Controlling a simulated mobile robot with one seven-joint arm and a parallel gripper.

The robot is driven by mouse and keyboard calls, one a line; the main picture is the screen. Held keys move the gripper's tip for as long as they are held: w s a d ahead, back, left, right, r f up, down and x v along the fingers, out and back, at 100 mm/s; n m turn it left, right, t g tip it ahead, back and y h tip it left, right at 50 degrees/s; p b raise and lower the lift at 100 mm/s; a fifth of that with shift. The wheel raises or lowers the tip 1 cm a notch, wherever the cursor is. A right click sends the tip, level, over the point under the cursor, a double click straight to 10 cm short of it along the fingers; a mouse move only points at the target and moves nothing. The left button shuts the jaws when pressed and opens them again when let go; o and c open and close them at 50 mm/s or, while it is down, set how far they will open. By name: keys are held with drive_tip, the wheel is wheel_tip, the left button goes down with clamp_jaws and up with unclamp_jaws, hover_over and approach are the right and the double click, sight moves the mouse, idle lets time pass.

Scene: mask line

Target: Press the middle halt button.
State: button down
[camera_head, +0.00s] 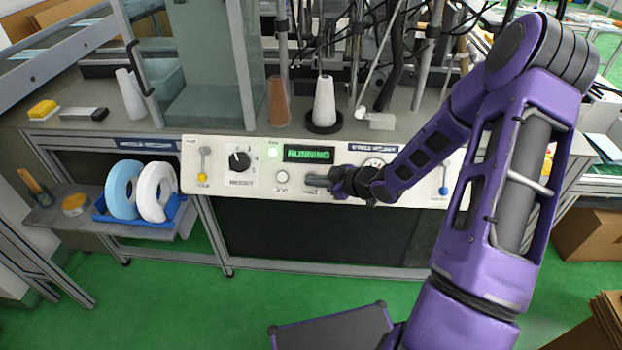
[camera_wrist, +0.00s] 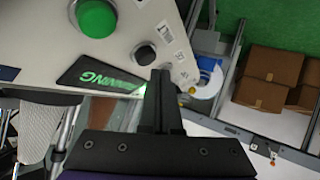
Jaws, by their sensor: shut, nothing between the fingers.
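The white control panel (camera_head: 222,180) runs along the bench front. A round pale button (camera_head: 282,177) sits below the green RUNNING display (camera_head: 308,154). My gripper (camera_head: 312,181) is shut and empty, in front of the panel just right of that button and below the display. It hides the panel behind it. In the wrist view my shut fingers (camera_wrist: 162,85) point at the panel beside the display (camera_wrist: 92,72). A large green button (camera_wrist: 97,17) and a smaller black round control (camera_wrist: 145,55) show there, apart from the fingers. I cannot read for sure which is labelled halt.
A black selector knob (camera_head: 239,160) and a yellow-tipped lever (camera_head: 203,165) are to the left on the panel. A gauge (camera_head: 375,162) and a blue-tipped lever (camera_head: 444,180) are to the right. A white cone (camera_head: 325,100) stands on the bench above.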

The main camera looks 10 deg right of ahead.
idle(0.7)
drive_tip(key=shift+w+d+f, duration=0.1)
drive_tip(key=shift+w+f, duration=0.15)
drive_tip(key=shift+w, duration=0.05)
drive_tip(key=shift+w+d+f, duration=0.15)
drive_tip(key=shift+w+f, duration=0.1)
drive_tip(key=shift+w, duration=0.05)
idle(0.7)
drive_tip(key=shift+s+r, duration=0.1)
idle(0.3)
drive_tip(key=shift+s+a+r, duration=0.2)
drive_tip(key=shift+s+r, duration=0.2)
drive_tip(key=shift+s, duration=0.1)
drive_tip(key=s+r+p, duration=0.1)
drive_tip(key=s, duration=0.1)
drive_tip(key=s+a+r+p, duration=0.1)
drive_tip(key=r, duration=0.1)
drive_tip(key=shift+s+a+r, duration=0.1)
drive_tip(key=shift+s, duration=0.25)
idle(0.8)
